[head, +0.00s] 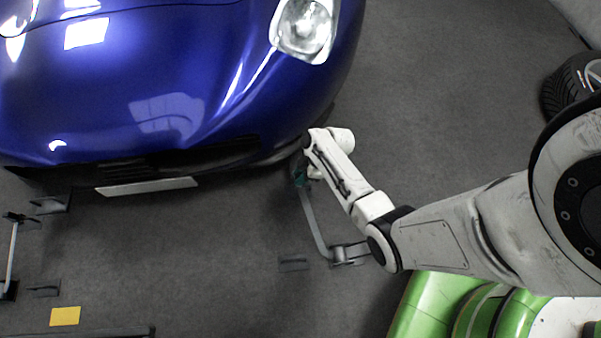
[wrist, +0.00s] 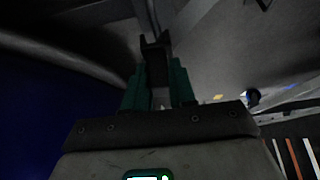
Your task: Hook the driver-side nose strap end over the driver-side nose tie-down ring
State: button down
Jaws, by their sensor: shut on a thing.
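My gripper (head: 299,176), with teal fingers, is at the lower front corner of the blue car's nose, beside the headlight side. In the wrist view, my gripper (wrist: 157,88) is shut on a dark piece with a forked top, the strap end (wrist: 156,58). The grey strap (head: 312,220) runs from my gripper down to a metal floor anchor (head: 346,253). The tie-down ring cannot be made out; the bumper and my arm hide the area around the fingers. I cannot tell whether the strap end touches the ring.
The blue car (head: 150,90) fills the upper left, its bumper close over my gripper. A yellow card (head: 65,316) is on the floor. A tyre (head: 568,88) stands at right. Grey floor is clear between.

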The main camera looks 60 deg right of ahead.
jog(key=shift+f, duration=0.25)
jog(key=shift+f+b, duration=0.35)
jog(key=shift+b, duration=0.25)
jog(key=shift+f+b, duration=1)
jog(key=shift+f, duration=0.15)
jog(key=shift+r, duration=0.1)
jog(key=c, duration=0.8)
grip_release()
jog(key=shift+c, duration=0.2)
jog(key=p+v, duration=0.5)
jog(key=v, duration=0.5)
jog(key=shift+r, duration=0.35)
jog(key=shift+s+d, duration=0.1)
jog(key=shift+s, duration=0.05)
